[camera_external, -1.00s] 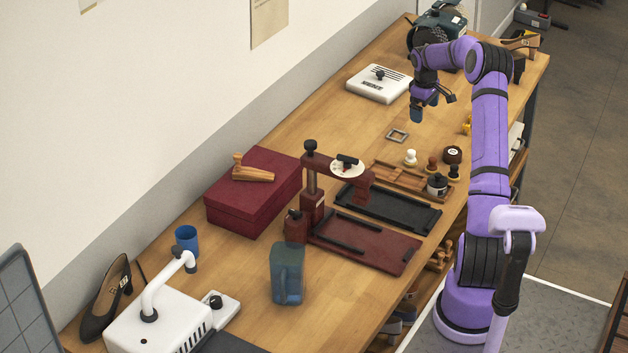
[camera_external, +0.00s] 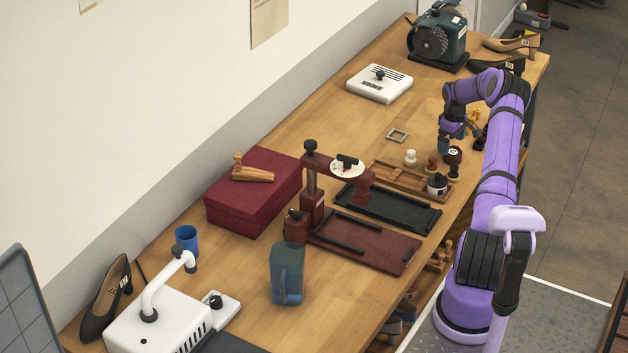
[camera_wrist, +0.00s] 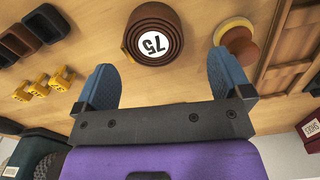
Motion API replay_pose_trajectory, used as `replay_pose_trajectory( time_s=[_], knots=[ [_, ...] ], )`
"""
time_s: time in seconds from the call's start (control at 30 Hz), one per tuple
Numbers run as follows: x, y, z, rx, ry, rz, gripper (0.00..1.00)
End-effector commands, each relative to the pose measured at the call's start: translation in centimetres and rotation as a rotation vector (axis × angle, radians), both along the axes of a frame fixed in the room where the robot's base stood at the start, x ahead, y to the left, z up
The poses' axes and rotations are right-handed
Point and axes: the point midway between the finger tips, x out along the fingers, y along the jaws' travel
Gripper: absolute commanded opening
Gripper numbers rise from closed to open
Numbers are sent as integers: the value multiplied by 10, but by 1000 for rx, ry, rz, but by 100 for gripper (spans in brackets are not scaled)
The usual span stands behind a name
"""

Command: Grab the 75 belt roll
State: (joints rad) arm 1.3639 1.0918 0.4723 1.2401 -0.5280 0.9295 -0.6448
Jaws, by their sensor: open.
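The 75 belt roll (camera_wrist: 133,40) is a dark brown coiled strap with a white disc reading 75, upside down in the wrist view. It lies on the wooden bench just beyond my fingertips, roughly in line with the gap between them. In the external view the belt roll (camera_external: 454,155) sits near the bench's right edge, at the corner of a wooden tray. My gripper (camera_external: 459,143) is close above and behind it. In the wrist view my gripper (camera_wrist: 163,72) is open, its two blue fingers apart with nothing between them.
A brown knob with a yellowish base (camera_wrist: 237,42) stands close to the right fingertip. The wooden tray (camera_wrist: 290,50) is farther right. Yellow clips (camera_wrist: 38,85) and dark loops (camera_wrist: 42,25) lie to the left.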

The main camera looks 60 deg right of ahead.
Motion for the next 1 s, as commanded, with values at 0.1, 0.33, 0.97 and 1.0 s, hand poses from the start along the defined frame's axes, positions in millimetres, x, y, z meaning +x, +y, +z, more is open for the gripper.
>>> replay_pose_trajectory(
  time_s=[0.1, 0.33, 0.97, 1.0],
  knots=[
    [-3, -2, -11, 2, 1, -1, 97],
    [-7, -5, -42, 2, 0, -1, 97],
    [-7, -5, -49, 0, 0, -1, 40],
    [-7, -5, -49, 0, 0, -1, 40]
  ],
)
